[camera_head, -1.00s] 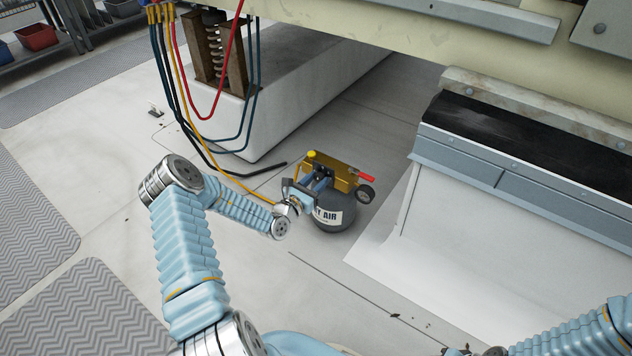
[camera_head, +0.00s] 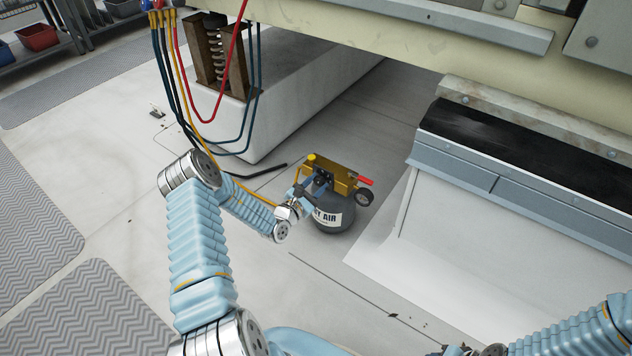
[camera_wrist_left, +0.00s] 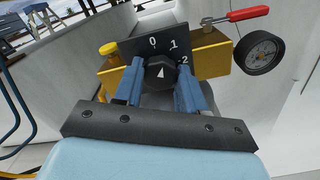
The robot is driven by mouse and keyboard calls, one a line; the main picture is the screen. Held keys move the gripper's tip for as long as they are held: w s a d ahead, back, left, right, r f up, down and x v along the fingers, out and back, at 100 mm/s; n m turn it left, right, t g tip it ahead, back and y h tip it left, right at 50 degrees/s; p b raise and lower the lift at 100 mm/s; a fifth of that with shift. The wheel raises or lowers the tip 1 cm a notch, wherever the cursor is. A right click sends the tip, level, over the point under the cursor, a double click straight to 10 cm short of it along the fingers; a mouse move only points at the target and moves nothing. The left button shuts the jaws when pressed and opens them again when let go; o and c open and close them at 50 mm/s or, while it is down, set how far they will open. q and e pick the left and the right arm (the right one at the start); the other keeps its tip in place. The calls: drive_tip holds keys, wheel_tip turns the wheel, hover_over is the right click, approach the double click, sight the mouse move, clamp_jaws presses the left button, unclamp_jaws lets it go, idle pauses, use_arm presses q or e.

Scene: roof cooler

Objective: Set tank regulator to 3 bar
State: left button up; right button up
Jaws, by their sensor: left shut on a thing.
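The tank (camera_head: 335,214) is a dark grey cylinder with a white label ending in "AIR", standing on the floor. A yellow regulator block (camera_head: 341,178) sits on top. In the left wrist view, its black dial plate (camera_wrist_left: 137,47) shows 0, 1 and 2; other marks are hidden. The black regulator knob (camera_wrist_left: 158,78) has a white pointer aimed upward, roughly between 0 and 1. My left gripper (camera_wrist_left: 161,83) is shut on the knob, one blue finger on each side. It also shows at the tank in the head view (camera_head: 312,185).
A round gauge (camera_wrist_left: 259,52) and a red-handled lever (camera_wrist_left: 246,14) stick out on the block's right. A yellow cap (camera_wrist_left: 108,49) is on its left. Hoses (camera_head: 205,113) hang behind my left arm. A white block (camera_head: 290,95) stands behind the tank; open floor lies in front.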

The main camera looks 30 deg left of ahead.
use_arm(q)
drive_tip(key=m, duration=0.3)
drive_tip(key=shift+p, duration=0.35)
drive_tip(key=m, duration=0.2)
drive_tip(key=shift+m, duration=0.3)
drive_tip(key=m, duration=0.3)
drive_tip(key=shift+m, duration=0.3)
drive_tip(key=m, duration=0.2)
drive_tip(key=shift+f+m, duration=0.1)
drive_tip(key=shift+m, duration=0.3)
drive_tip(key=m+b, duration=0.1)
drive_tip(key=m, duration=0.3)
drive_tip(key=shift+m, duration=0.3)
drive_tip(key=m+b, duration=0.3)
drive_tip(key=m, duration=0.2)
drive_tip(key=shift+s+m, duration=0.1)
drive_tip(key=shift+m, duration=0.2)
drive_tip(key=o, duration=1)
